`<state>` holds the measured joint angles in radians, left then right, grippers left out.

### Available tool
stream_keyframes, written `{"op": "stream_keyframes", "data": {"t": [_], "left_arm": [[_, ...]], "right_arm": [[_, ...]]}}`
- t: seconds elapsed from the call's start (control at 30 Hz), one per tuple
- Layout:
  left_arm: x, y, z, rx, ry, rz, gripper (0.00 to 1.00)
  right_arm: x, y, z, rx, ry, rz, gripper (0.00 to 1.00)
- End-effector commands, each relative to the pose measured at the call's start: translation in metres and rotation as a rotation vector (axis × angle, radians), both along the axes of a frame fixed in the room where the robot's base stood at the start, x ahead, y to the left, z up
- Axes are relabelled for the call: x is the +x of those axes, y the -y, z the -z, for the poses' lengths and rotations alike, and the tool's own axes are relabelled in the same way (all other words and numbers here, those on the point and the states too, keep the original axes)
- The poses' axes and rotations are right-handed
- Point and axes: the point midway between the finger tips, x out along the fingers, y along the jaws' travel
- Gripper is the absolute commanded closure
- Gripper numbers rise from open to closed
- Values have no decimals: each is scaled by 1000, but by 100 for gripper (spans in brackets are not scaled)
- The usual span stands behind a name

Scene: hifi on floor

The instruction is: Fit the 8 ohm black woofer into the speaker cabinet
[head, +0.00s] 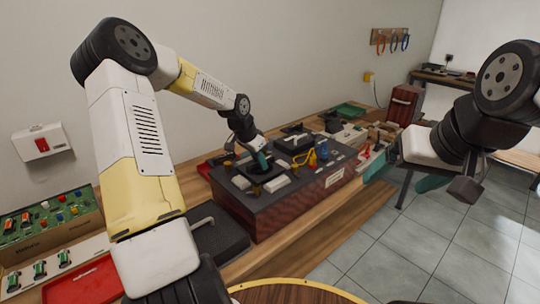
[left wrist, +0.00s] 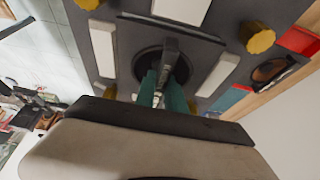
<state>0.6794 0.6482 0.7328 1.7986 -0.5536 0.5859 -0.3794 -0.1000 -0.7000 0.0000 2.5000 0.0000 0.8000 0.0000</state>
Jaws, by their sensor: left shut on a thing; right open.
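The speaker cabinet (head: 292,212) lies on the bench with its dark grey face up and a reddish wood side towards me. My left gripper (head: 260,162) is over the left part of this face, pointing down. In the left wrist view its teal fingers (left wrist: 163,92) are shut on a dark upright piece at the middle of a round black part, which looks like the woofer (left wrist: 143,66). The fingers and wrist hide its near side, so I cannot tell whether it is seated. My right gripper (head: 404,180) is open and empty, out to the right of the bench.
Yellow clamps (head: 302,160) and pale blocks stand on the cabinet face. A green parts board (head: 45,220), a red tray (head: 84,283) and a black case (head: 218,240) lie to the left. A dark red cabinet (head: 404,104) stands at the far end. Floor at right is clear.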

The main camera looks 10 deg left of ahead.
Motion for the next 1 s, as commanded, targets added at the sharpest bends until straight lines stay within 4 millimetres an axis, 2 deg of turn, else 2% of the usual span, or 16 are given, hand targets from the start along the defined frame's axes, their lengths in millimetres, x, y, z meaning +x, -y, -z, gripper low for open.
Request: {"op": "stream_keyframes", "data": {"t": [0.63, 0.67, 0.77, 0.8, 1.0], "left_arm": [[1, 1, 9, 0, 4, 0, 100], [1, 1, 9, 0, 4, 0, 84], [1, 1, 9, -1, 3, 1, 64], [1, 0, 9, 0, 2, 1, 60], [0, 0, 10, -1, 1, 0, 60]], "right_arm": [[0, 0, 0, 0, 0, 0, 15], [0, 0, 0, 0, 0, 0, 15], [0, 0, 0, 0, 0, 0, 15], [0, 0, 0, 0, 0, 0, 15], [0, 0, 0, 0, 0, 0, 15]]}}
